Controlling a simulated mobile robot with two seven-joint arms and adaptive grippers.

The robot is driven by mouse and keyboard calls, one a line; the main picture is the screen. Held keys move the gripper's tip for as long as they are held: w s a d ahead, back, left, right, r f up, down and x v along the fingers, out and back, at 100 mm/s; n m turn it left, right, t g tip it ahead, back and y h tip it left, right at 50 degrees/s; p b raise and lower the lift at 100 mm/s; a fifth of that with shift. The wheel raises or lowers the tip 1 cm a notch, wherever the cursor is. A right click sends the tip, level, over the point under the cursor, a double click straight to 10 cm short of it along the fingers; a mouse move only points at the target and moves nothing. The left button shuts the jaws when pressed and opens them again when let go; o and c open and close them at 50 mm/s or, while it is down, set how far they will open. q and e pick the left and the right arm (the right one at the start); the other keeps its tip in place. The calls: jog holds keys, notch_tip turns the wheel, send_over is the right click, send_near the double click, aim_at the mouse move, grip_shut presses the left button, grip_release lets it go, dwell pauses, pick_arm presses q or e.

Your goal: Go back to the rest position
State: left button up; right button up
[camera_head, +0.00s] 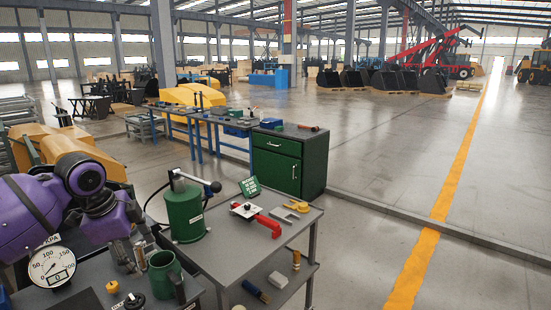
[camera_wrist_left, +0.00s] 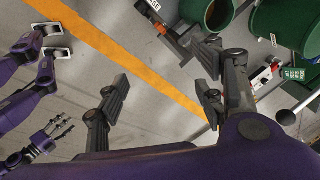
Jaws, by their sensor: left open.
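My purple left arm comes in from the left in the head view. Its gripper (camera_head: 132,258) hangs over the front bench, between the dial gauge and the green cup. In the left wrist view my left gripper (camera_wrist_left: 162,84) has its dark fingers wide apart. Only floor and a yellow line show between them, so it is open and empty. In the left wrist view a small purple limb with a grey hand (camera_wrist_left: 50,135) shows at far left, apparently my right gripper. The right gripper is outside the head view.
A white gauge (camera_head: 52,266), a green cup (camera_head: 165,273) and black fittings crowd the front bench. A green canister (camera_head: 185,213) with a lever stands close behind the gripper. A grey cart (camera_head: 231,262) holds a red tool (camera_head: 262,221). Open floor lies right.

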pick_arm(q)
jog(key=w+d+f+n+t, duration=0.2)
jog(key=w+d+f+t, duration=0.3)
jog(key=w, duration=0.3)
jog(key=s+d+f+n+t+h, duration=0.1)
jog(key=s+d+f+n, duration=0.15)
jog(key=f, duration=0.45)
jog(key=s+d+f+n+t+h, duration=0.1)
jog(key=s+d+f, duration=0.25)
jog(key=f, duration=0.35)
jog(key=s+f+n+y, duration=0.1)
jog(key=s+f+n, duration=0.1)
jog(key=s+f, duration=0.5)
jog(key=s+d+f+n+g+y, duration=0.1)
jog(key=s+f+n, duration=0.2)
jog(key=s+f, duration=0.4)
jog(key=s+d+f+n, duration=0.1)
jog(key=s+f+n, duration=0.2)
jog(key=s, duration=1.8)
notch_tip(320, 180, down, 4)
jog(key=shift+r+y, duration=0.1)
jog(key=shift+y, duration=0.3)
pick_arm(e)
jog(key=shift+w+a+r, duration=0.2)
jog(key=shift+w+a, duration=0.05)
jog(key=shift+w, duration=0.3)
pick_arm(q)
jog(key=shift+n, duration=0.25)
